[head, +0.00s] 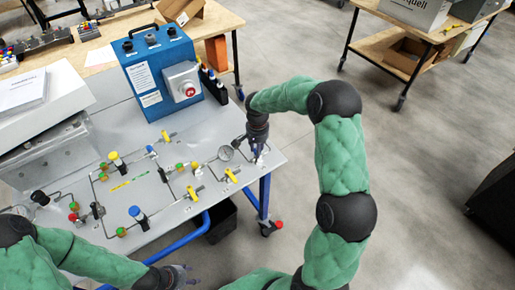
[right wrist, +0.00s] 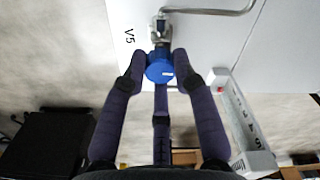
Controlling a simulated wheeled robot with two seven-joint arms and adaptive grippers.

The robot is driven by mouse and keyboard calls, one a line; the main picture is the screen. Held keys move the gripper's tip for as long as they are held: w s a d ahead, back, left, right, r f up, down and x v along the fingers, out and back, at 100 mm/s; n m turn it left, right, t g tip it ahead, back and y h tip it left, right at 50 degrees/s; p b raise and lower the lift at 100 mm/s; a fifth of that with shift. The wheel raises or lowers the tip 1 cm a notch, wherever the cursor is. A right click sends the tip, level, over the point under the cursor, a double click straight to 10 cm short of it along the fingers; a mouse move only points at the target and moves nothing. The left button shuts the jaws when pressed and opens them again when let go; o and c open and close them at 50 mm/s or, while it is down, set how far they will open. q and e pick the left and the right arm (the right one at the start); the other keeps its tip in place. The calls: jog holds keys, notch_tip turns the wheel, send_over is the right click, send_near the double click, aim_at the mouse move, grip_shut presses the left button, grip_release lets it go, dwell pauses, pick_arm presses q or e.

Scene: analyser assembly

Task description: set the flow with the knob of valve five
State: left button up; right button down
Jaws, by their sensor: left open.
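The blue knob of valve five (right wrist: 160,68) sits at the end of a metal valve body by the panel edge, beside the printed label V5 (right wrist: 129,36). My right gripper (right wrist: 160,62) has its fingers around the knob, apparently touching its sides, with the third finger in line with its middle. In the head view my right gripper (head: 257,152) is at the right end of the grey valve panel (head: 185,212), and the knob is mostly hidden there. My left gripper (head: 184,274) is open and empty, in front of the panel's near edge.
A blue analyser box (head: 160,72) with a red button stands behind. A black bin (head: 219,221) is below the bench. Open floor lies to the right.

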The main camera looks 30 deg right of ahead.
jog(key=shift+n, duration=0.4)
jog(key=n+p, duration=0.2)
jog(key=n, duration=0.1)
jog(key=shift+r+n, duration=0.1)
jog(key=shift+n, duration=0.2)
jog(key=n+p, duration=0.1)
jog(key=n, duration=0.3)
jog(key=shift+n+p, duration=0.3)
jog(key=n+p, duration=0.2)
jog(key=n, duration=0.3)
jog(key=shift+n+p, duration=0.5)
jog(key=shift+n, duration=1.3)
jog(key=c, duration=1)
grip_release()
